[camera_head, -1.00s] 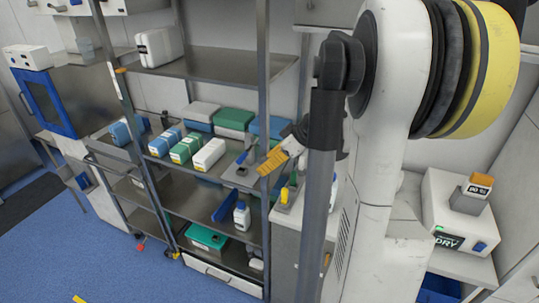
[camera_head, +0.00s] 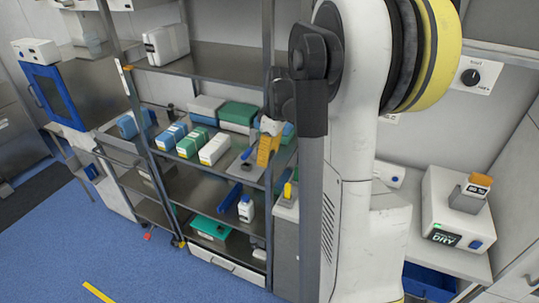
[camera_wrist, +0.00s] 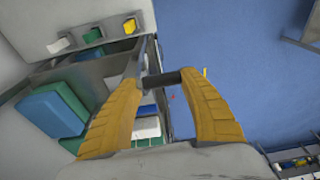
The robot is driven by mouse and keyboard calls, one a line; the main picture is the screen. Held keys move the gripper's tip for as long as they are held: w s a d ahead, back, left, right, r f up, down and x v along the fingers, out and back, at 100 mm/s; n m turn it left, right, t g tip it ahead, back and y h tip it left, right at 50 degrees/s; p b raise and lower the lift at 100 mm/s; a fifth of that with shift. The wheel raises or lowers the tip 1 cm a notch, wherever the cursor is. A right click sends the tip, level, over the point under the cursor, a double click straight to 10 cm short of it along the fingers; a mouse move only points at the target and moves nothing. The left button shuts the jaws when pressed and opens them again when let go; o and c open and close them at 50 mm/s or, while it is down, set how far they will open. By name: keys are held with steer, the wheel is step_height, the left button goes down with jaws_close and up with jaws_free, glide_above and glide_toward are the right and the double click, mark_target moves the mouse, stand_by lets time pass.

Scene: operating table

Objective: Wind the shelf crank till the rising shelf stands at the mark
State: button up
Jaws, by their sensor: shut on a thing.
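My gripper (camera_head: 266,148) has orange fingers and is in front of the right post of the shelf rack (camera_head: 268,60). In the wrist view my gripper (camera_wrist: 162,80) is shut on a short dark bar (camera_wrist: 161,79), which appears to be the crank handle. The rest of the crank is mostly hidden. The rack has an upper shelf (camera_head: 225,62) with a white container and a middle shelf (camera_head: 165,150) with several boxes. A small orange marker (camera_head: 127,68) sits on the left post at the upper shelf's level. I cannot tell which shelf rises.
A white bottle (camera_head: 246,208) and a green box (camera_head: 209,227) are lower in the rack. A white device (camera_head: 452,222) stands on the right counter. A blue-framed cabinet (camera_head: 54,100) is at left. The blue floor (camera_head: 60,240) in front is open.

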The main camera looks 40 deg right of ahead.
steer(key=shift+w+a, duration=0.1)
steer(key=shift+a, duration=0.2)
steer(key=o, duration=1)
steer(key=shift+r, duration=0.15)
